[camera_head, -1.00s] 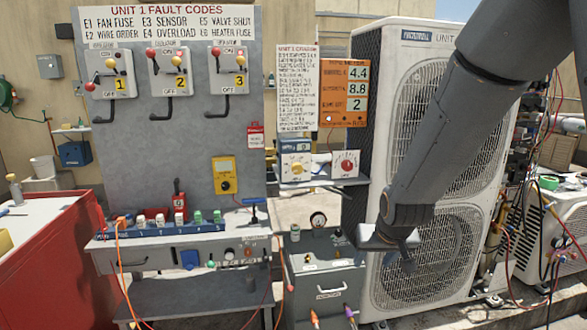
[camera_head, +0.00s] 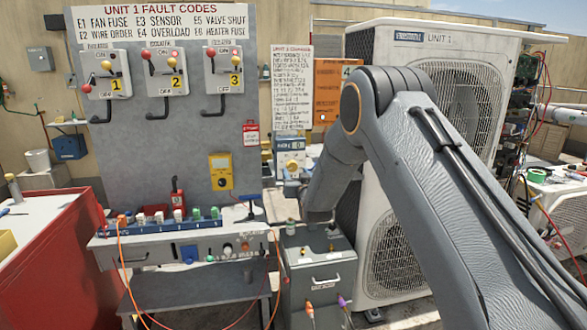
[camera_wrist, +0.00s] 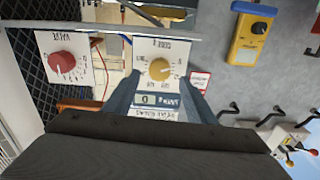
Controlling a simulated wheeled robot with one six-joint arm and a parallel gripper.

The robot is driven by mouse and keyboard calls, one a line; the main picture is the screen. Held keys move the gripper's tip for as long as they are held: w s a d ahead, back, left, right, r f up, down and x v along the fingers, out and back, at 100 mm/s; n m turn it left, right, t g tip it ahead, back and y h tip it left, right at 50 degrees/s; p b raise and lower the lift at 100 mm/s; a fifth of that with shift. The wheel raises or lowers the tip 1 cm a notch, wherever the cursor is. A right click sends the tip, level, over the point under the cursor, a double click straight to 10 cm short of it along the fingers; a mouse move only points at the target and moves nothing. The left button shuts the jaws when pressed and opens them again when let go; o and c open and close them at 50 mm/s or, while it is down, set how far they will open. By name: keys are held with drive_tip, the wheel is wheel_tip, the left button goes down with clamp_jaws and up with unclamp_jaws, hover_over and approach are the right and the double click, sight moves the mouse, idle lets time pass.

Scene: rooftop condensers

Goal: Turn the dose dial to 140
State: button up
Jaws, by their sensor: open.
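The dose dial is a yellow knob (camera_wrist: 160,70) on a white panel (camera_wrist: 151,50), seen upside down in the wrist view. The knob also shows in the head view (camera_head: 291,165). A small display (camera_wrist: 156,100) beside it appears to read 0. The scale numbers are too small to read. My gripper (camera_wrist: 158,84) is open, with one grey finger on each side of the panel and the knob lying between and just beyond the tips. I cannot tell whether it touches anything. In the head view my gripper (camera_head: 292,187) is just below the knob, partly hidden by my arm.
A red valve knob (camera_wrist: 62,65) sits on a neighbouring panel; my arm hides it in the head view. A yellow meter (camera_head: 221,172) hangs on the grey board. A workbench (camera_head: 170,240) and grey box (camera_head: 318,272) stand below; the condenser (camera_head: 385,255) is behind my arm.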

sight(293, 167)
drive_tip(key=shift+p+x, duration=0.5)
drive_tip(key=shift+x, duration=2)
drive_tip(key=c, duration=1)
drive_tip(key=shift+c, duration=0.2)
